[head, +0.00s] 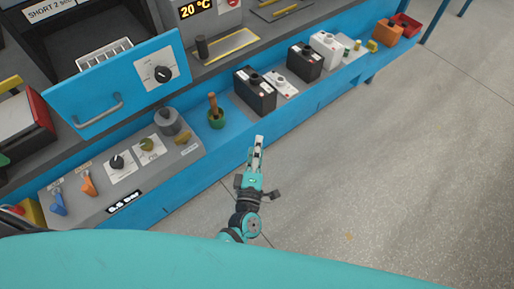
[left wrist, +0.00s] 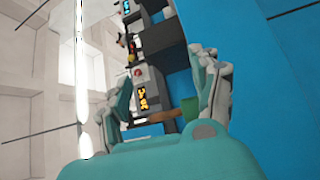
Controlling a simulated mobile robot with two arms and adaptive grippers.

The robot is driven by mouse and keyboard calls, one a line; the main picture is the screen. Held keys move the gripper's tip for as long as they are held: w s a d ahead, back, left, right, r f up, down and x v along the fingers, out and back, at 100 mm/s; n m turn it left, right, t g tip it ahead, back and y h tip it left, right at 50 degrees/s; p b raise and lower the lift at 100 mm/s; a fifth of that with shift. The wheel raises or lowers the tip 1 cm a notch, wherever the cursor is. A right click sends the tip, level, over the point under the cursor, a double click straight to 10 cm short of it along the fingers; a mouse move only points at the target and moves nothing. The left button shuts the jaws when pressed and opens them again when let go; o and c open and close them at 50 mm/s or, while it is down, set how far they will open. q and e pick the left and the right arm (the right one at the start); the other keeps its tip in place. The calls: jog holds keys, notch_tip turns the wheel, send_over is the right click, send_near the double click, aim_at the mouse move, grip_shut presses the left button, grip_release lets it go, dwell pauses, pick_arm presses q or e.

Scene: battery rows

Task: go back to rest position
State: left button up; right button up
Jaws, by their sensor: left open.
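My left gripper (head: 259,143) is in the middle of the head view, over the floor just in front of the blue bench (head: 305,116). Its fingers point up the picture toward the bench and look narrow from this angle. In the left wrist view the two fingers of the left gripper (left wrist: 162,85) stand wide apart with nothing held between them. A brown wooden handle (left wrist: 158,117) and a green part (left wrist: 189,108) show beyond the fingers. My right gripper is in neither view.
A green pot with a wooden handle (head: 216,117) stands on the bench left of the gripper. Black batteries (head: 256,96), a white battery (head: 325,47) and an orange bin (head: 387,32) line the ledge. An open blue drawer (head: 120,90) juts out left. Floor (head: 390,170) at right is clear.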

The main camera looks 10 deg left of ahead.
pick_arm(q)
jog(key=shift+f, duration=0.15)
dwell(0.4)
jog(key=s+a+f+m+g+h, duration=0.15)
jog(key=s+f+m+g, duration=0.35)
jog(key=f, duration=0.8)
jog(key=s+a+f+m+g+h, duration=0.1)
jog(key=s+f+m+g+h, duration=0.15)
jog(key=s+f+m, duration=0.7)
jog(key=s+a+f+m+g+y, duration=0.1)
jog(key=s+a+f+m+g, duration=0.1)
jog(key=s+a+f+g, duration=0.3)
jog(key=s+a+f+m+g+y, duration=0.2)
jog(key=s+a+f+g, duration=0.3)
jog(key=s+f, duration=0.8)
jog(key=s+a+m, duration=0.1)
jog(key=s+a, duration=0.1)
jog(key=s, duration=0.4)
jog(key=shift+s+a, duration=0.35)
jog(key=shift+g, duration=0.25)
